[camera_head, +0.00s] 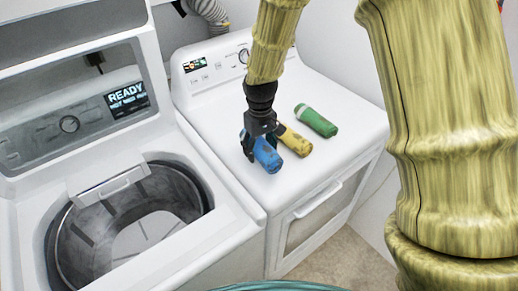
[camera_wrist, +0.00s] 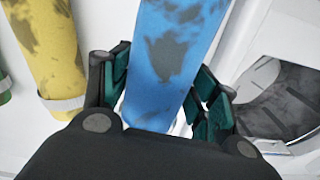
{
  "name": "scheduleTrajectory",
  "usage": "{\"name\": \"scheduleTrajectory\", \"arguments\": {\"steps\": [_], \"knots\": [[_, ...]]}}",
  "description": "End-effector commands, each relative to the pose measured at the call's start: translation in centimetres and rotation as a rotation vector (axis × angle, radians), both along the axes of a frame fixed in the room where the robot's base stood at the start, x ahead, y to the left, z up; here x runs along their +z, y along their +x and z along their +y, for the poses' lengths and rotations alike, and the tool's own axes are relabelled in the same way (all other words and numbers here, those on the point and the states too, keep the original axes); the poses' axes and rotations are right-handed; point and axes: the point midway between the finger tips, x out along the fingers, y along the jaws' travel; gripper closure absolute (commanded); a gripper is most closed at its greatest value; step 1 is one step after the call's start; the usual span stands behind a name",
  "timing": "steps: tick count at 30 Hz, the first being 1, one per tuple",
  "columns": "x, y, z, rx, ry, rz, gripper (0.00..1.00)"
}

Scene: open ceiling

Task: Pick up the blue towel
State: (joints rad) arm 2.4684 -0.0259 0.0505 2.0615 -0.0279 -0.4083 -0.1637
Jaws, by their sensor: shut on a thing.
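The blue towel (camera_head: 266,156) is a rolled towel with dark stains, on the white top of the dryer, near its front left part. My gripper (camera_head: 259,140) is over it with its fingers down. In the wrist view the blue towel (camera_wrist: 172,62) runs between the two fingers of my gripper (camera_wrist: 162,95), which are shut on it from both sides. I cannot tell whether the towel is touching the dryer top or slightly above it.
A yellow rolled towel (camera_head: 295,142) lies close to the right of the blue one, and a green one (camera_head: 316,121) lies further right. They rest on the white dryer (camera_head: 225,115). An open top-loading washer (camera_head: 205,238) stands to the left, its drum empty where visible.

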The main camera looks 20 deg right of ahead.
Motion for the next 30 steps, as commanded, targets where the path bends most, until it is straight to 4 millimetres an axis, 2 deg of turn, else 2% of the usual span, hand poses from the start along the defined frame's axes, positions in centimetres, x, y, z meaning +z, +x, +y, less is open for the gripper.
{"name": "scheduleTrajectory", "arguments": {"steps": [9, 15, 21, 30], "knots": [[0.4, -6.6, 1.0, 0.0, 0.0, -0.003, 0.68], [0.8, -10.2, 1.6, 0.0, 0.0, -0.002, 0.68], [1.1, -12.4, 1.9, -0.001, 0.0, -0.002, 0.68], [1.3, -13.4, 2.1, -0.001, 0.0, -0.002, 0.68]]}}
